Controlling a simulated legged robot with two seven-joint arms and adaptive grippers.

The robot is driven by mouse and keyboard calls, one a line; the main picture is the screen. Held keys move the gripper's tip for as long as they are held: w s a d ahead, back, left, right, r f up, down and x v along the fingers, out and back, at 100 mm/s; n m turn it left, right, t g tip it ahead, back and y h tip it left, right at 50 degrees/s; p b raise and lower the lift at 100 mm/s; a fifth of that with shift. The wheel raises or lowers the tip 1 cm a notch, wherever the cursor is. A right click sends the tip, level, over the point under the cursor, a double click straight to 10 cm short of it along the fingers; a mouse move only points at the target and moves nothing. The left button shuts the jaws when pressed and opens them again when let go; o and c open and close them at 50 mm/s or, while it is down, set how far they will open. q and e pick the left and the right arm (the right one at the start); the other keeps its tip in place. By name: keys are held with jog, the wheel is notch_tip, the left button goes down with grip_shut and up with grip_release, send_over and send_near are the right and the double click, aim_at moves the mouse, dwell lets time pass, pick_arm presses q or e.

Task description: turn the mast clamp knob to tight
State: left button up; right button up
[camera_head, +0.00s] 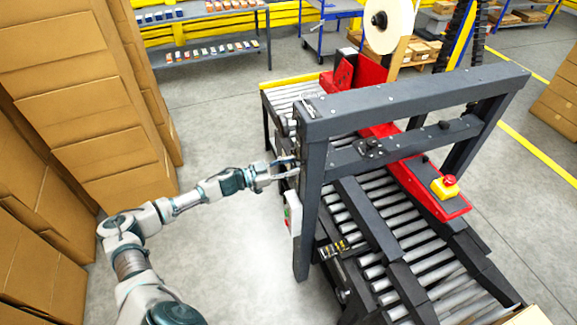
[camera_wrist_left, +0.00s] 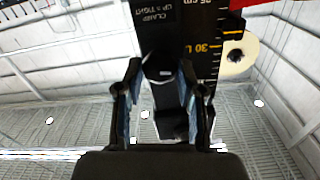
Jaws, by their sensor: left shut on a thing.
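The mast clamp knob (camera_wrist_left: 160,68) is a dark round part with a pale mark, seen between my fingers in the left wrist view. Above it is a black label (camera_wrist_left: 156,16) that reads CLAMP, UP = TIGHT. My left gripper (camera_head: 291,168) reaches the near left post of the machine's dark frame (camera_head: 311,200) in the head view. In the left wrist view its two fingers (camera_wrist_left: 160,78) stand on either side of the knob, shut on it. The gripper hides the knob in the head view. My right gripper is not in view.
A dark scale (camera_wrist_left: 208,50) with yellow marks runs beside the knob. A roller conveyor (camera_head: 408,240) passes under the frame, with a red-topped yellow stop button (camera_head: 445,187) on the right. Stacked cartons (camera_head: 85,100) stand on the left. Floor (camera_head: 235,235) is clear below my arm.

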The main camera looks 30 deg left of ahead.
pick_arm(q)
jog(key=m, duration=0.3)
jog(key=shift+r+m, duration=0.2)
jog(key=shift+m, duration=0.1)
jog(key=m, duration=0.3)
jog(key=shift+m, duration=0.3)
jog(key=m+b, duration=0.1)
jog(key=m, duration=0.1)
jog(key=m+b, duration=0.1)
jog(key=m, duration=0.2)
jog(key=m+b, duration=0.1)
jog(key=m, duration=0.2)
jog(key=shift+d+f, duration=0.15)
jog(key=shift+f, duration=0.15)
jog(key=shift+s+f+m, duration=0.1)
jog(key=shift+m, duration=0.4)
jog(key=o, duration=1)
jog(key=shift+c, duration=0.2)
jog(key=shift+o, duration=0.9)
jog(key=shift+d, duration=0.2)
